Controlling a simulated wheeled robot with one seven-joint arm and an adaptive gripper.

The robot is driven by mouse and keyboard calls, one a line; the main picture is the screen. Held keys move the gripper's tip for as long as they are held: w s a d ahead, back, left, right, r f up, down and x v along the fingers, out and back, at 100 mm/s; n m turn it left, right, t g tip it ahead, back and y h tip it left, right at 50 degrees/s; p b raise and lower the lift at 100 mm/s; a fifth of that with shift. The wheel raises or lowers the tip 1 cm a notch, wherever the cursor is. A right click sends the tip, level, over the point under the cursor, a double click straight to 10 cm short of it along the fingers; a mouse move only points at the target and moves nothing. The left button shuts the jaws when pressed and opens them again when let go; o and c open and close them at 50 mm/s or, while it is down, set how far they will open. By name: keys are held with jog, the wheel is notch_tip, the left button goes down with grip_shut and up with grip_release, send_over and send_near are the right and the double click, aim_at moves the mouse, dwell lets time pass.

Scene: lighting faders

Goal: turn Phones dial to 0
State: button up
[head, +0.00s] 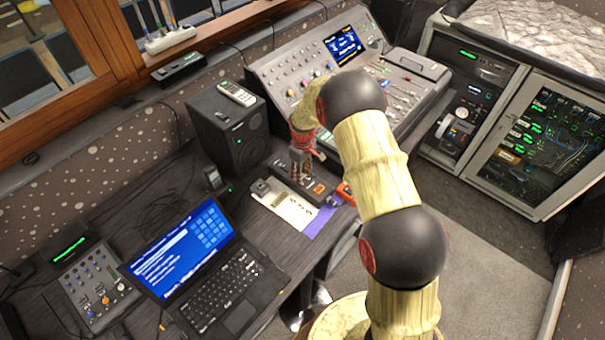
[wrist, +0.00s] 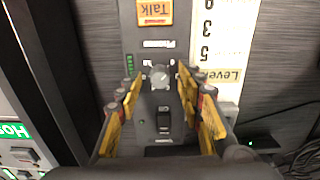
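The Phones dial (wrist: 160,76) is a small round grey knob on a dark panel (wrist: 146,18) in the wrist view, below an upside-down "Phones" label (wrist: 158,44). My gripper (wrist: 159,77) has its yellow-padded fingers on either side of the dial, with a gap showing on both sides. It is open and holds nothing. How high the fingertips are above the panel is unclear. The dial's pointer and scale are too small to read. In the head view my gripper (head: 301,170) is over the dark control box (head: 287,176), and the dial cannot be made out there.
A black switch (wrist: 164,119) is just below the dial, and an orange Talk button (wrist: 155,12) is above it. A paper strip (wrist: 233,45) lies beside the panel. A black speaker (head: 228,130), a laptop (head: 205,265) and a mixing desk (head: 335,75) stand around the box.

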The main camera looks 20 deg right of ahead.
notch_tip(320, 180, up, 12)
dwell(0.6)
dwell(0.5)
jog(key=s+m+g, duration=0.1)
jog(key=s+m, duration=0.2)
jog(key=s, duration=0.4)
jog(key=s+r+m+t+b, duration=0.2)
jog(key=s+r+m+t, duration=0.2)
jog(key=s+r, duration=2.1)
jog(key=shift+s+r+t, duration=0.25)
jog(key=shift+s+t, duration=1.05)
jog(key=shift+s, duration=0.95)
